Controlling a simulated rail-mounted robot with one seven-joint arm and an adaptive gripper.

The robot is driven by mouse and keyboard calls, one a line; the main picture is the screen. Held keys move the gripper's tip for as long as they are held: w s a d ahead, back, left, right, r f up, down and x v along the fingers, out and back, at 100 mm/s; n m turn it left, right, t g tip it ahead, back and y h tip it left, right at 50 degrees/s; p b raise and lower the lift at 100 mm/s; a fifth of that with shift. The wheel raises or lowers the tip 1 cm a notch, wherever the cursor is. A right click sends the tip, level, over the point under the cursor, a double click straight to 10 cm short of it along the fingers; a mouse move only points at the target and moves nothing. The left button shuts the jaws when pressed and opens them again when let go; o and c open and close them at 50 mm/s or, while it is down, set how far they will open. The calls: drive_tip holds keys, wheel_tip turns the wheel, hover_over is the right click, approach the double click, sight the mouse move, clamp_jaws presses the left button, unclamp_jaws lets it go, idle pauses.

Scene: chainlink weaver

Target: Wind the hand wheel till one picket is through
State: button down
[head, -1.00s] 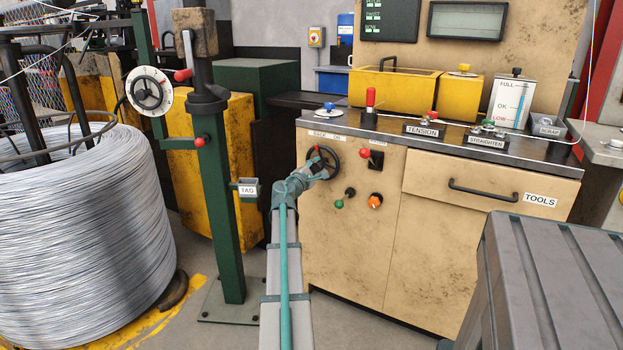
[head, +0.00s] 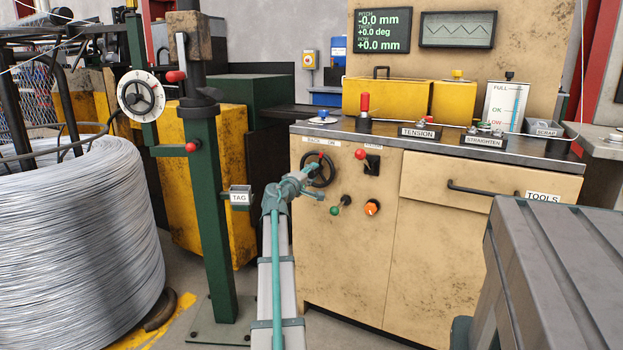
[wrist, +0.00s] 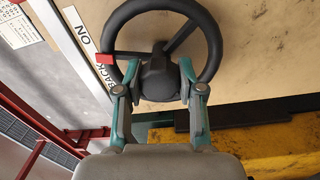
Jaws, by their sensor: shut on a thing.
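The black hand wheel (head: 331,174) is on the front of the tan cabinet, under a label strip reading BACK and ON. In the wrist view the hand wheel (wrist: 211,42) fills the upper middle, with a dark hub and spokes. A red mark (wrist: 105,58) shows at its rim, beside the label. My gripper (wrist: 158,76) has a finger on each side of the hub and is shut on it, inside the rim. In the head view my gripper (head: 309,177) reaches the wheel from the left, and my arm hides part of it. No picket can be made out.
A display (head: 383,31) reads -0.0 mm, +0.0 deg and +0.0 mm; a screen (head: 457,30) shows a zigzag. A green post (head: 217,225) with a TAG box (head: 239,197) stands left.

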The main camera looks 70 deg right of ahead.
idle(0.4)
drive_tip(key=c, duration=0.7)
unclamp_jaws()
drive_tip(key=w+a, duration=0.1)
drive_tip(key=a, duration=1.1)
drive_tip(key=shift+w+f, duration=0.2)
drive_tip(key=shift+w, duration=0.1)
drive_tip(key=shift+s, duration=0.1)
